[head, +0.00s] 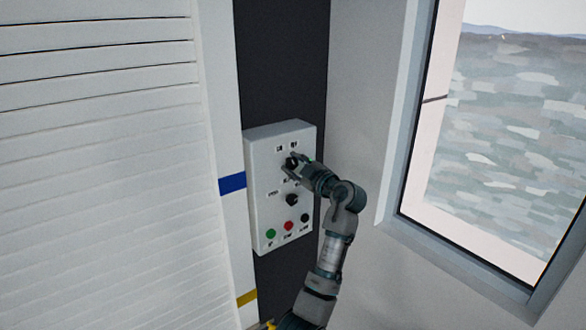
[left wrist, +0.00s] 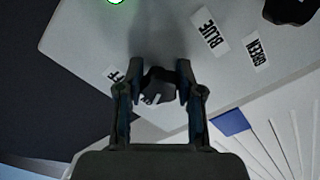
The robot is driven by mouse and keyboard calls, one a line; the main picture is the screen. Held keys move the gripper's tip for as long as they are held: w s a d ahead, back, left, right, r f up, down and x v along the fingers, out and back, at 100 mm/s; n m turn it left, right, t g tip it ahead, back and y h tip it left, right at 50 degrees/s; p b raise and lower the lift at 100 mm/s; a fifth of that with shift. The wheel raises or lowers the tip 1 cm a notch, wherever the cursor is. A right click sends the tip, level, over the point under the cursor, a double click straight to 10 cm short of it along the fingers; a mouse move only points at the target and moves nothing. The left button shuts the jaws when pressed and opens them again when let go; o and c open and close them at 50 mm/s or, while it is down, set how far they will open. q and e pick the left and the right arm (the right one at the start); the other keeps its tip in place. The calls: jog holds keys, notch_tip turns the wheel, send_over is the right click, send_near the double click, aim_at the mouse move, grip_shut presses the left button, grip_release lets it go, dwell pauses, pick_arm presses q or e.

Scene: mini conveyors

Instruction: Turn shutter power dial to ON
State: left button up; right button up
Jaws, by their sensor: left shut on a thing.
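The shutter control box (head: 259,185) is a white panel on a dark wall strip. Its upper black dial (head: 292,161) sits between the fingers of my left gripper (head: 291,168). In the left wrist view the fingers (left wrist: 157,84) stand on either side of the black dial (left wrist: 158,88), shut on it. The dial's pointer setting is hard to tell. My right gripper is in neither view.
A second black dial (head: 291,200) sits lower on the box. Below it are a green button (head: 271,233), a red button (head: 289,226) and a black button (head: 304,217). A white slatted shutter (head: 100,170) is at left, a window (head: 500,130) at right.

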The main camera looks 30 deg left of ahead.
pick_arm(q)
jog(key=shift+d+f, duration=0.1)
jog(key=shift+f, duration=0.2)
jog(key=o, duration=0.9)
jog(key=shift+c, duration=0.2)
jog(key=o, duration=0.3)
jog(key=shift+s+d+r, duration=0.1)
jog(key=shift+r, duration=0.05)
jog(key=shift+s+d+r, duration=0.1)
jog(key=shift+d+r, duration=0.1)
jog(key=shift+d, duration=0.05)
jog(key=shift+d, duration=0.45)
jog(key=shift+v, duration=5.4)
